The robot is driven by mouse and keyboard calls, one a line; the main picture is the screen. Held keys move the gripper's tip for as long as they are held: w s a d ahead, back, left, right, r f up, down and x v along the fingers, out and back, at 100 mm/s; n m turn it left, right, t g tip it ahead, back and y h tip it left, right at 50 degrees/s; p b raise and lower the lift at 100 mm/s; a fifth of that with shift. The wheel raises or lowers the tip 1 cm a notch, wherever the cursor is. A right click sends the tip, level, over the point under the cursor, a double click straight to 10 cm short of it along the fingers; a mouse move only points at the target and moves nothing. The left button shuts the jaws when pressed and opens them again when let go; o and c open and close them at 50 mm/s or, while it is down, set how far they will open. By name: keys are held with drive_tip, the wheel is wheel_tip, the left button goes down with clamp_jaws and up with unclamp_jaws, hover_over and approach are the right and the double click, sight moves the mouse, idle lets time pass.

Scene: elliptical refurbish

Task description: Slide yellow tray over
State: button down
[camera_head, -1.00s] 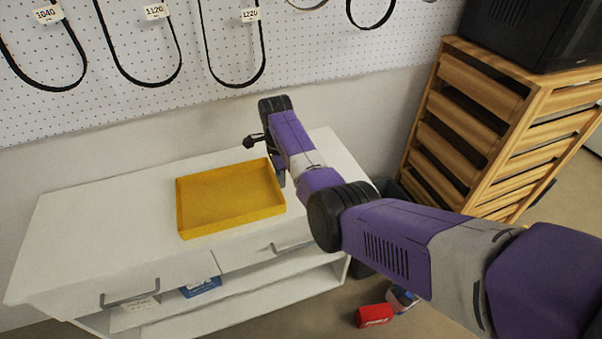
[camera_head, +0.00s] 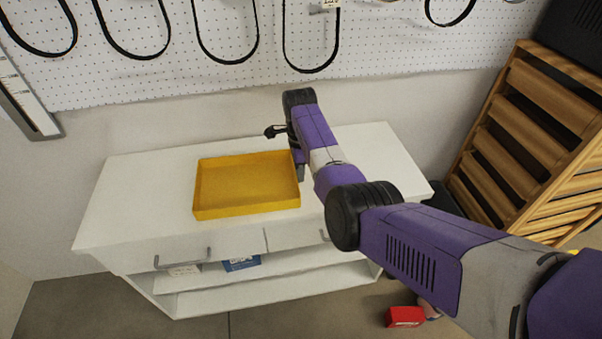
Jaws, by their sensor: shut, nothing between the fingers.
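The yellow tray (camera_head: 245,209) is a shallow, empty rectangular tray lying flat on the white workbench (camera_head: 132,190). It sits around the middle of the top, near the front edge. My arm reaches in from the lower right. My gripper (camera_head: 270,132) is at the back right corner of the tray, pointing left and above or just behind its back wall. It is shut and empty. The arm's wrist is close to the tray's right wall; I cannot tell whether it touches.
A pegboard (camera_head: 130,75) with hanging belts is on the wall behind. A slatted wooden rack (camera_head: 530,130) stands at the right. A blue box (camera_head: 241,263) lies on the bench's lower shelf, and a red object (camera_head: 404,316) is on the floor. The bench top left of the tray is clear.

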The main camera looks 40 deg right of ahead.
sight(263, 186)
drive_tip(key=w+a+b, duration=0.2)
drive_tip(key=a, duration=0.2)
drive_tip(key=w+a+b, duration=0.2)
drive_tip(key=w+a, duration=0.1)
drive_tip(key=a, duration=0.1)
drive_tip(key=w+a+b, duration=0.3)
drive_tip(key=a, duration=0.2)
drive_tip(key=shift+f, duration=0.15)
drive_tip(key=shift+w+a, duration=0.15)
drive_tip(key=shift+a, duration=0.15)
drive_tip(key=d+p, duration=0.1)
drive_tip(key=s+d+p, duration=0.1)
drive_tip(key=s+d, duration=0.1)
drive_tip(key=d, duration=0.1)
drive_tip(key=shift+s+r+p, duration=0.15)
drive_tip(key=shift+r+p, duration=0.25)
wheel_tip(263, 186, up, 10)
drive_tip(key=b, duration=0.1)
drive_tip(key=shift+a+f, duration=0.25)
drive_tip(key=shift+a, duration=0.05)
